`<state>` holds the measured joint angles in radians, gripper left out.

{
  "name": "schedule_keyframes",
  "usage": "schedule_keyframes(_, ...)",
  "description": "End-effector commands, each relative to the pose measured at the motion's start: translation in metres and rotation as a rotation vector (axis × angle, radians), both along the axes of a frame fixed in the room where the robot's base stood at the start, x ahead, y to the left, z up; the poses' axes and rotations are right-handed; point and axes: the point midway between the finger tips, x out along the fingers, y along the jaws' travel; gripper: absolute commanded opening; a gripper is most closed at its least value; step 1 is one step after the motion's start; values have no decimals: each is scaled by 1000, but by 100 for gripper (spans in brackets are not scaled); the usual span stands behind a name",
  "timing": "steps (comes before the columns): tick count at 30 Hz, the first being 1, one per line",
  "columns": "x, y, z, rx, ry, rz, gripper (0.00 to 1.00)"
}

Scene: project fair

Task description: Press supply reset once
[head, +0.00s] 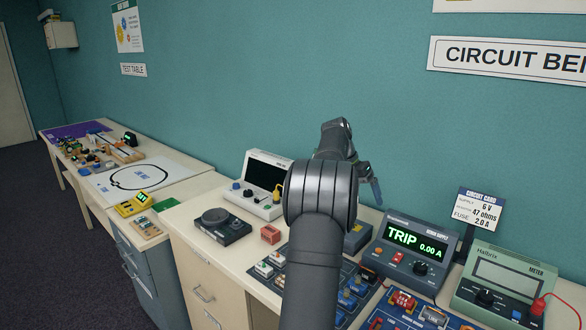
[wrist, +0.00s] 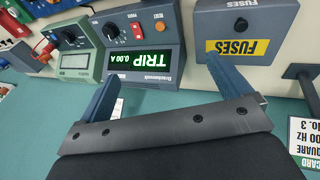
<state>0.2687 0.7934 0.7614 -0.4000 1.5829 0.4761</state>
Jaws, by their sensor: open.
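The supply (head: 412,243) is a dark blue-grey box on the bench at the right, its green display (head: 415,242) reading TRIP 0.00 A. Its sloped front carries a red control (head: 398,257), a black knob (head: 420,268) and a small orange button; labels are too small to read. In the wrist view, the supply (wrist: 150,82) appears upside down, with the orange button (wrist: 159,25) beside the red control (wrist: 136,31). My gripper (wrist: 162,67) is open and empty, its fingers either side of the supply's display in that view, apart from the buttons. In the head view my arm partly hides it.
A fuses box (wrist: 245,22) stands beside the supply. A green meter (head: 503,285) with a red plug is on its other side. A circuit card (head: 478,209) stands behind. Switch boards and a small red-brown block (head: 270,234) lie on the bench, with a teal wall behind.

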Motion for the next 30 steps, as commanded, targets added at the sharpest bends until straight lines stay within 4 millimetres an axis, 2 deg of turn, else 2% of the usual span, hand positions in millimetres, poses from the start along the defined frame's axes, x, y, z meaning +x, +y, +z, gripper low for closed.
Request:
schedule_keyframes(1,0,0,0,0,0,0,84)
schedule_keyframes(2,0,0,0,0,0,0,78)
schedule_keyframes(14,0,0,0,0,0,0,0)
schedule_keyframes(30,0,0,0,0,0,0,0)
